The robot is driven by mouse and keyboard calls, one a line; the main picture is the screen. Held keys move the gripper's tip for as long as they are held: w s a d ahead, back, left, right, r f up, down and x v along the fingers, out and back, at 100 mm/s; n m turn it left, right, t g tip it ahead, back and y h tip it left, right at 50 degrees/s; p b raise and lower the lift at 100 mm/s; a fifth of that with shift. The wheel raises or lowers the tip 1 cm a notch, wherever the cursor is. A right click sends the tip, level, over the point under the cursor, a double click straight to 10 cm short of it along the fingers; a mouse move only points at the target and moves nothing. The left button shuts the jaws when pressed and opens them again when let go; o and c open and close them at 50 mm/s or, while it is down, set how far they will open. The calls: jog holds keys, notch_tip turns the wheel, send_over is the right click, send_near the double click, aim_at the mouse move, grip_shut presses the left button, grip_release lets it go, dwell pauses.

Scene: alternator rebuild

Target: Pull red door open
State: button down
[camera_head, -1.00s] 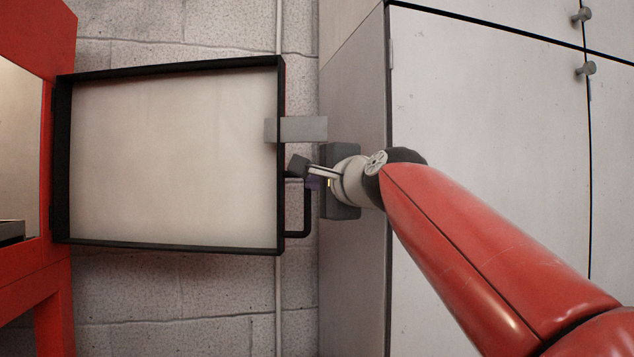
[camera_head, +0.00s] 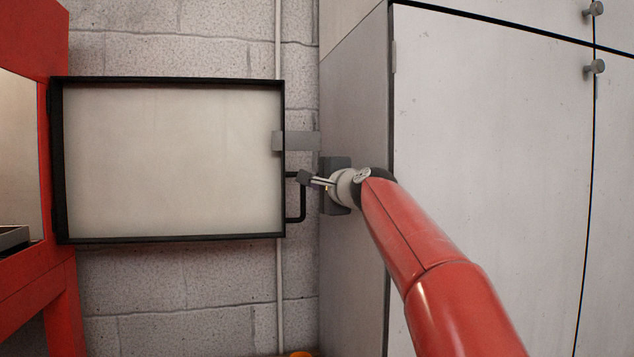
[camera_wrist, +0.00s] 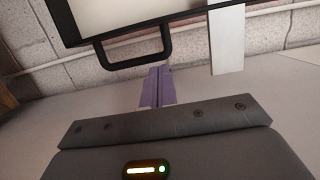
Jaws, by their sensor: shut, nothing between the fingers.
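My gripper (camera_head: 307,179) is at the handle's upper part in the head view. In the wrist view its purple fingers (camera_wrist: 157,86) are shut and empty, just short of the black handle (camera_wrist: 135,58). I cannot tell whether they touch it.
A tall pale cabinet (camera_head: 490,150) with round knobs (camera_head: 594,67) fills the right side, close to my arm. A block wall (camera_head: 180,305) with a thin vertical pipe (camera_head: 280,300) lies behind the door. A small orange thing (camera_head: 301,354) shows at the bottom edge.

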jog(key=b+v, duration=0.2)
jog(key=v, duration=0.5)
jog(key=s+d+f+n+g+h+p, duration=0.2)
jog(key=s+d+f+n+g, duration=0.1)
jog(key=s+f, duration=0.8)
jog(key=s+d+f+n+g+h+p, duration=0.2)
jog(key=s+d+f+n+g+h, duration=0.1)
jog(key=s+f, duration=0.8)
jog(key=s+d+f+n+g+h+p, duration=0.3)
jog(key=s+d+f+n, duration=0.3)
jog(key=s+f, duration=0.6)
jog(key=s+g, duration=0.1)
jog(key=s, duration=0.2)
jog(key=shift+d+n, duration=0.15)
jog(key=shift+n, duration=0.25)
